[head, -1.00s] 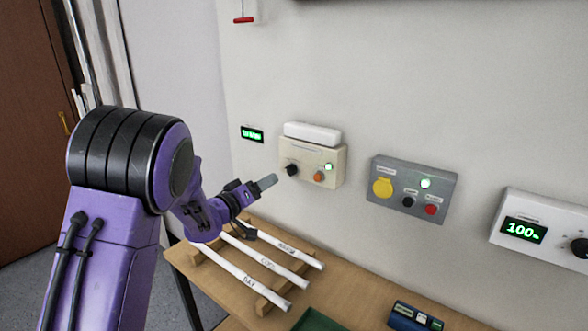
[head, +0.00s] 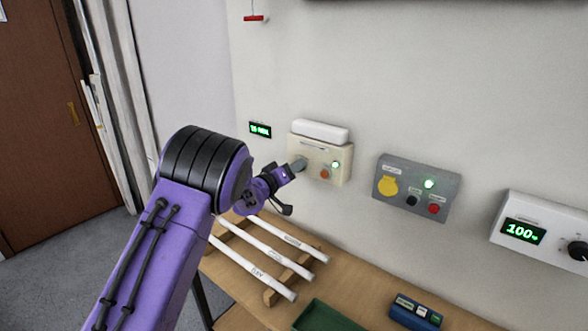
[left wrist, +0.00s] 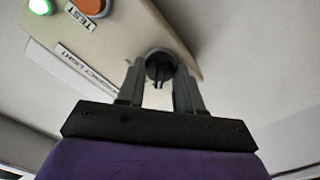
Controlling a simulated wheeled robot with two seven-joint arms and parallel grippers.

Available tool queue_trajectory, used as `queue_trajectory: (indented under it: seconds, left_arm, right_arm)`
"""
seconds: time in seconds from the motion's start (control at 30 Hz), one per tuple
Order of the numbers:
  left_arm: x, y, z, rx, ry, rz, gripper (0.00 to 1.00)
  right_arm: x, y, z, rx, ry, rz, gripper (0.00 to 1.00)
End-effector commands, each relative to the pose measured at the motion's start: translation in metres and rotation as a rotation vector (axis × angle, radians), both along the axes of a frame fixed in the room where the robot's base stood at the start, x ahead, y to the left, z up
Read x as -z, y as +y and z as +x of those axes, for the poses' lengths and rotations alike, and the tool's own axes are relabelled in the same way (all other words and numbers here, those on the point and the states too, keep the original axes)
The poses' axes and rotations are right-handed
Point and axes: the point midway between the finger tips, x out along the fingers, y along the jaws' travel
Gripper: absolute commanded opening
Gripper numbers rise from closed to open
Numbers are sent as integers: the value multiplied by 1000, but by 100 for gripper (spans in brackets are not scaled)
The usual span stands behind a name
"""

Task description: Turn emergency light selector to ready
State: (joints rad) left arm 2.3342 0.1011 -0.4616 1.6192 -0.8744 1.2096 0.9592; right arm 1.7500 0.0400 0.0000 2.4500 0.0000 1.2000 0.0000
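The emergency light box (head: 335,172) is a cream unit on the wall with a white lamp bar on top. Its selector, a round black knob (left wrist: 160,66), shows in the left wrist view; the gripper hides it in the head view. My left gripper (head: 299,165) is at the box's left side, over the knob. In the left wrist view my left gripper (left wrist: 160,85) has its fingers apart, one on each side of the knob. I cannot tell whether they touch it. My right gripper is not in view.
The box has an orange TEST button (left wrist: 90,6) and a lit green lamp (left wrist: 40,6). A green display (head: 260,130) hangs left of it. A grey panel (head: 437,184) and a white unit (head: 520,211) are to the right. White labelled rods (head: 262,262) lie on the bench below.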

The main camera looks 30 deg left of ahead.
Motion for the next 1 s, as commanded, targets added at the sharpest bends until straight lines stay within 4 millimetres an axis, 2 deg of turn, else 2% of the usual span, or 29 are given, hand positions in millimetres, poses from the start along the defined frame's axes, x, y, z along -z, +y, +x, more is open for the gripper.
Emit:
queue_trajectory:
  seconds: [0.37,1.0]
  left_arm:
    - [1,0,0,0,-5,59,5]
    - [1,-1,0,0,-42,522,5]
  right_arm:
    - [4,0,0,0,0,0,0]
    - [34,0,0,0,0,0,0]
